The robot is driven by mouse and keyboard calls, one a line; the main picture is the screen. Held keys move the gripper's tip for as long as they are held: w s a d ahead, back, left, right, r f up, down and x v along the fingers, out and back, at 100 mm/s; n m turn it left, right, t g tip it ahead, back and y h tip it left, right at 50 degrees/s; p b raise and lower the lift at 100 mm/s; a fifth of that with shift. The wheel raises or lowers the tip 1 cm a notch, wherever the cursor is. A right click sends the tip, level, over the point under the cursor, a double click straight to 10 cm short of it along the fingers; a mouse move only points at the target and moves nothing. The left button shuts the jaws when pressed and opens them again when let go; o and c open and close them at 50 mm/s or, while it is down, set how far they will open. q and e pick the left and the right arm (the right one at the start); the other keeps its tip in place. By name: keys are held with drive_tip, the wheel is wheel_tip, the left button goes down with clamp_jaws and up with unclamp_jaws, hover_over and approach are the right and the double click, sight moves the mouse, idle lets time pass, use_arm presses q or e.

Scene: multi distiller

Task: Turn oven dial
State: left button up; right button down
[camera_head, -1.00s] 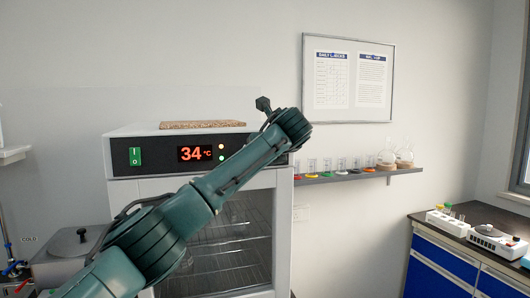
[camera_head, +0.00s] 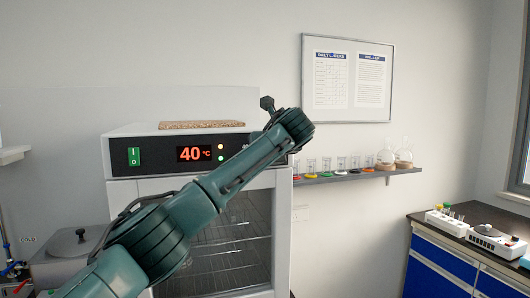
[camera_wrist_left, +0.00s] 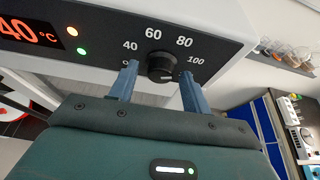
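The oven (camera_head: 125,180) is a white box with a black front panel, and its red display (camera_head: 194,154) reads 40 °C. The dial (camera_wrist_left: 161,62) is a small black knob ringed by the numbers 40, 60, 80 and 100 in the left wrist view. My left gripper (camera_wrist_left: 159,70) is open, with one blue finger on each side of the dial. A small gap shows between the dial and each finger. In the head view my left arm hides the dial and the gripper. My right gripper is in neither view.
A brown board (camera_head: 202,125) lies on the oven top. A wall shelf (camera_head: 345,176) with several glass vessels is just right of the oven. A blue-fronted bench (camera_head: 440,262) with lab devices stands at the right. A grey bath (camera_head: 70,262) is at the lower left.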

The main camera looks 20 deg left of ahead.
use_arm(q)
drive_tip(key=b+v, duration=0.4)
drive_tip(key=v, duration=0.9)
drive_tip(key=shift+r, duration=0.1)
